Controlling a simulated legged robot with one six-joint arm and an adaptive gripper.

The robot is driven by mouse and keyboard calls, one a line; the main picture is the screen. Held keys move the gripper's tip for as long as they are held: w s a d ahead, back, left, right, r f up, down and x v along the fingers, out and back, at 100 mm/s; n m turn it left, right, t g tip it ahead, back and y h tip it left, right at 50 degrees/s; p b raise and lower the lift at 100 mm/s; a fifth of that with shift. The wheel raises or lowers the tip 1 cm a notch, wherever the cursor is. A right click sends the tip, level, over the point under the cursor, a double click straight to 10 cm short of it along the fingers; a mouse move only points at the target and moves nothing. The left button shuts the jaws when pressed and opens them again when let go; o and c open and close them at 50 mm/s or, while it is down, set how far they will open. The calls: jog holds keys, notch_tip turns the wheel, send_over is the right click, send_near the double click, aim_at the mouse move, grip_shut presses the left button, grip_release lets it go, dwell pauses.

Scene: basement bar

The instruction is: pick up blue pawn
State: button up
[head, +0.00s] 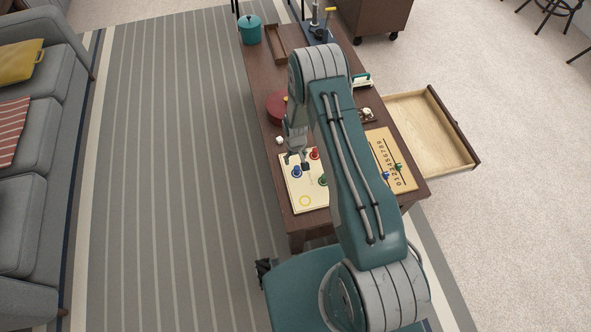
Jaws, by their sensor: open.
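The blue pawn (296,173) stands on the left side of a cream game board (293,194) on the near part of the dark wooden table. A red pawn (314,154) and a green pawn (323,181) stand on the same board, with a yellow ring mark (305,201) at its near edge. My gripper (298,160) is open and points down over the board, close to the blue pawn and just behind it in the picture. I cannot tell its exact height or whether it touches the pawn. My arm hides part of the board's right side.
A numbered wooden board (383,151) with blue and green pieces lies to the right. An open drawer (425,131) sticks out right. A small white object (280,140), a round red box (276,107) and a teal pot (250,30) stand along the left edge. A grey sofa (50,120) stands left.

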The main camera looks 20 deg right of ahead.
aim_at(296, 168)
jog(key=f, duration=0.3)
jog(key=shift+d, duration=0.3)
notch_tip(296, 168, down, 5)
jog(key=shift+w+f, duration=0.1)
jog(key=shift+f, duration=0.45)
jog(key=shift+d, duration=0.1)
jog(key=shift+c, duration=0.2)
jog(key=c, duration=0.8)
